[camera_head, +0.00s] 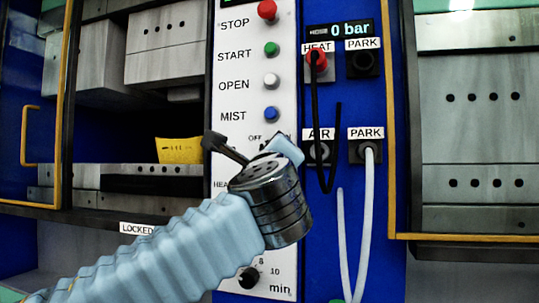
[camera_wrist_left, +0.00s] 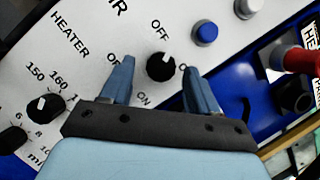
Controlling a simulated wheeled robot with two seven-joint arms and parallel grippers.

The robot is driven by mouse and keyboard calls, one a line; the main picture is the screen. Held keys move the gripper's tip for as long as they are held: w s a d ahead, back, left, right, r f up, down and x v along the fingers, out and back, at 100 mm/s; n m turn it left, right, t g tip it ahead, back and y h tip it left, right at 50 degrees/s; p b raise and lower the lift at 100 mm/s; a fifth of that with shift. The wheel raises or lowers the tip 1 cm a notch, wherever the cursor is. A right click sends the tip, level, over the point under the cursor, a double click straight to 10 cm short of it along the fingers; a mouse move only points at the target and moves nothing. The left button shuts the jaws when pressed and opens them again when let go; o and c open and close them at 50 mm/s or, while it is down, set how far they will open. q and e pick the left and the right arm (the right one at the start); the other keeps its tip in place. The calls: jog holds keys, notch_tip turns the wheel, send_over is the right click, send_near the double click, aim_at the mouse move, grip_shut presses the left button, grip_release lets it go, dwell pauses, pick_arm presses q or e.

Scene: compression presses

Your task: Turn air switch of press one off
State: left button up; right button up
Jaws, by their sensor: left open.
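The air switch is a black knob (camera_wrist_left: 161,67) with a small pale mark on its upper right side. It sits between an OFF label and a partly hidden ON label on the white panel (camera_head: 232,104). In the wrist view, my left gripper (camera_wrist_left: 158,72) is open, with one blue finger on each side of the knob. I cannot tell whether either finger touches it. In the head view, my left gripper (camera_head: 252,148) is against or close to the panel and hides the knob; part of an OFF label shows above it.
Buttons including a red STOP button (camera_head: 267,9) and blue MIST button (camera_head: 270,113) are above the gripper. A heater dial (camera_wrist_left: 45,104) is at the left of the wrist view. Black and white hoses (camera_head: 368,200) hang at right. Yellow-framed press doors flank the panel.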

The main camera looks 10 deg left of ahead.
pick_arm(q)
jog(key=b+v, duration=0.2)
jog(key=v, duration=1.1)
jog(key=shift+f, duration=0.1)
